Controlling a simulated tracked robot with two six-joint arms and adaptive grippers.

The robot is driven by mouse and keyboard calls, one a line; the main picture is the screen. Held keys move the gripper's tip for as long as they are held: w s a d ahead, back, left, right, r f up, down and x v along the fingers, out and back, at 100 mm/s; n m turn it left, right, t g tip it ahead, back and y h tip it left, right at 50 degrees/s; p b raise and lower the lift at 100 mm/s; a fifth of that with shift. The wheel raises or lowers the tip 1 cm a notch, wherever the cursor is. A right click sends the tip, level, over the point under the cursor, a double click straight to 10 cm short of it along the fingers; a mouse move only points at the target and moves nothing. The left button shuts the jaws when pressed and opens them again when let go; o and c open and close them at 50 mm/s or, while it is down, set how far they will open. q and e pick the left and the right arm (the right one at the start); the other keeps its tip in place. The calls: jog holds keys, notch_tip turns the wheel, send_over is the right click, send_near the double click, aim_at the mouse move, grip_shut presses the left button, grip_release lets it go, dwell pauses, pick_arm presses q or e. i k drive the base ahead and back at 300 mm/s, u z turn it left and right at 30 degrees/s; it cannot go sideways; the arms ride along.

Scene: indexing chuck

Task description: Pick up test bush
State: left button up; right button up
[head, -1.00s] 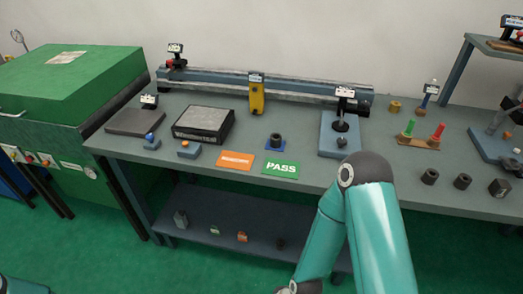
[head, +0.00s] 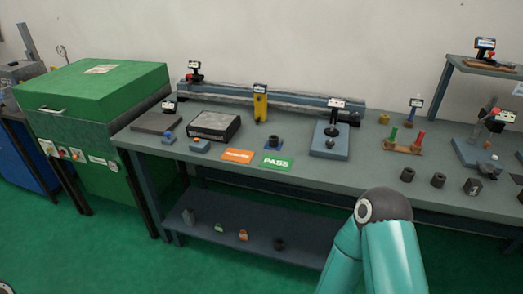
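A dark hollow bush (head: 274,141) stands upright on a small blue pad (head: 266,149) near the middle of the bench, behind the green PASS card. Several similar dark bushes stand at the bench's right front, including one bush (head: 407,174) and another bush (head: 438,180). I cannot tell from the view which one is the test bush. A teal arm of mine shows at the lower right, but neither gripper is in view.
The grey bench (head: 330,177) carries an orange card (head: 238,155), a green PASS card (head: 277,162), a blue-based fixture (head: 328,143), a black-framed plate (head: 214,126) and a long rail (head: 290,98) at the back. A green cabinet (head: 90,92) stands left. Green floor is open in front.

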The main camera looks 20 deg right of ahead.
aim_at(274, 141)
jog(key=z, duration=0.15)
jog(key=i, duration=0.85)
